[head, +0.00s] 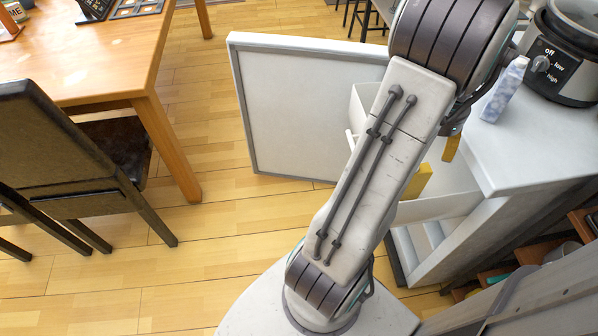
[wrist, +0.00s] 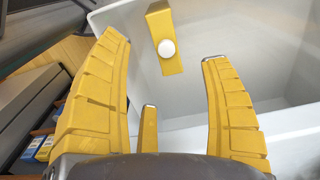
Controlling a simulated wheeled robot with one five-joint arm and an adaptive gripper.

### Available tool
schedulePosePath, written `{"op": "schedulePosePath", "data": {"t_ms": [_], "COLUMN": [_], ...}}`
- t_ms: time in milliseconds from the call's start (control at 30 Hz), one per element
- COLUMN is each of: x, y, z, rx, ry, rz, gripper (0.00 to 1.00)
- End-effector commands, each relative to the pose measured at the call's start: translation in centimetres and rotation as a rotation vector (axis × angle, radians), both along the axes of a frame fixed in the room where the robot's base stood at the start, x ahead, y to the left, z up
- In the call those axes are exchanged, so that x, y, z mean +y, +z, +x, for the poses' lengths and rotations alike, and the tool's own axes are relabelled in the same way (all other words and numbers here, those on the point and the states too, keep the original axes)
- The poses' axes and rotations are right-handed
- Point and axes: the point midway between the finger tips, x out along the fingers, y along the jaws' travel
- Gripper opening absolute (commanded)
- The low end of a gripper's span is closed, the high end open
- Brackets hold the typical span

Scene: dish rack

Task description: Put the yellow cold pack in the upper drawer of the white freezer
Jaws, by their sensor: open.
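The yellow cold pack (wrist: 174,62), a block with a round white cap, is inside a pulled-out white drawer (wrist: 284,118) in the wrist view. In the head view the pack (head: 416,181) shows partly past my arm, and the drawer (head: 440,207) is partly hidden by it. My gripper (wrist: 164,46) is open, its yellow fingers spread above the drawer with the pack showing between the tips; no finger visibly grips it. In the head view only one finger (head: 452,147) shows. The white freezer (head: 540,150) has its door (head: 300,105) swung open to the left.
A slow cooker (head: 570,55) and a blue-white carton (head: 503,88) stand on the freezer's top side. A wooden table (head: 90,60) and a dark chair (head: 60,145) are at the left. Open wooden floor (head: 190,255) lies between them and my base.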

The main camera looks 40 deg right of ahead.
Motion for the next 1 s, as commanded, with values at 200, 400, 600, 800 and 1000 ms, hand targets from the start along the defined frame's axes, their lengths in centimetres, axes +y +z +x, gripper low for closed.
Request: {"op": "schedulePosePath", "data": {"t_ms": [200,400,600,800,1000], "x": [1.6,7.4,15.9,24.5,31.1], "y": [1.0,3.4,5.4,6.5,6.8], "z": [3.2,10.4,15.6,17.1,16.2], "rx": [-0.002,-0.012,-0.03,-0.056,-0.086], "ry": [0.14,0.525,0.985,1.437,1.821], "rz": [-0.016,-0.055,-0.101,-0.148,-0.192], "gripper": [0.72,0.72,0.72,0.72,0.72]}}
